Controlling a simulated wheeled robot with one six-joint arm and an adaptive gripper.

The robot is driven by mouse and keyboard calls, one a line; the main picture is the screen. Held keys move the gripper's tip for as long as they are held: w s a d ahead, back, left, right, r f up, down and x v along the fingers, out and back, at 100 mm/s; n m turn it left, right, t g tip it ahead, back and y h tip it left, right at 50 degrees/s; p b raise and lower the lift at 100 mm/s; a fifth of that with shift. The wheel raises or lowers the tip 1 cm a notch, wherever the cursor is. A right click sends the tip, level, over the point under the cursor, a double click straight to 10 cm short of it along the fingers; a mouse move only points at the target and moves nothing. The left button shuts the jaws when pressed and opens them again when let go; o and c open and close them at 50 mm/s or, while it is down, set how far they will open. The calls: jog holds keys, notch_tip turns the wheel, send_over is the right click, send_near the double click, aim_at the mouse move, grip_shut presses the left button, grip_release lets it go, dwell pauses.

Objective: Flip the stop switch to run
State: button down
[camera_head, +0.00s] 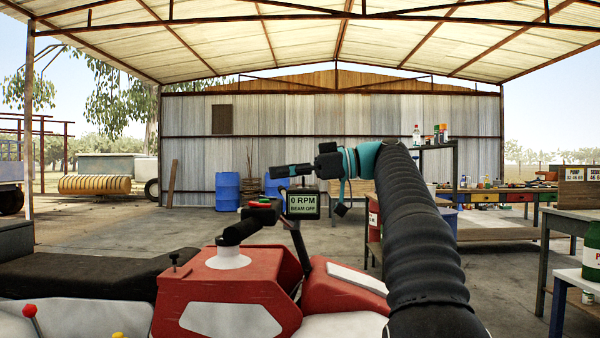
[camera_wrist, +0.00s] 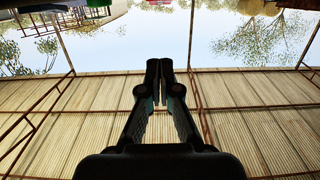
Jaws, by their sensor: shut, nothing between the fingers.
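A dark control pod with a red and green top (camera_head: 263,203) sits at the end of the black handlebar of the red and white machine (camera_head: 220,290) in the head view. It is probably the stop switch, but its lever position is too small to read. A display (camera_head: 303,204) beside it reads "0 RPM" and "BEAM OFF". My gripper (camera_head: 275,171) is above the pod, apart from it, pointing left. It is shut and empty. The wrist view shows its closed fingers (camera_wrist: 165,68) against the roof and sky, with the switch not clearly visible there.
A black seat (camera_head: 90,272) lies at the left of the machine. Blue drums (camera_head: 228,187) stand at the back wall. A workbench (camera_head: 490,192) with tools and a table with a green container (camera_head: 592,252) are at the right. Air around my gripper looks clear.

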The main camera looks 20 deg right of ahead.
aim_at(263, 203)
jog(key=x, duration=0.3)
jog(key=shift+w+a, duration=0.1)
jog(key=shift+a, duration=0.1)
notch_tip(263, 203, down, 3)
jog(key=shift+r+b, duration=0.2)
jog(key=shift+b, duration=0.35)
jog(key=shift+w+a+f, duration=0.1)
jog(key=shift+f, duration=0.65)
jog(key=shift+a+f+b, duration=0.1)
jog(key=shift+f+b, duration=0.3)
jog(key=shift+b, duration=0.25)
jog(key=shift+r, duration=0.1)
jog(key=r+p, duration=0.3)
jog(key=shift+w+a+r, duration=0.1)
jog(key=shift+a+r, duration=0.15)
jog(key=shift+r, duration=0.1)
jog(key=s+d+r, duration=0.3)
jog(key=d+r, duration=0.1)
jog(key=d, duration=0.4)
jog(key=shift+s+d, duration=0.3)
jog(key=shift+d, duration=0.05)
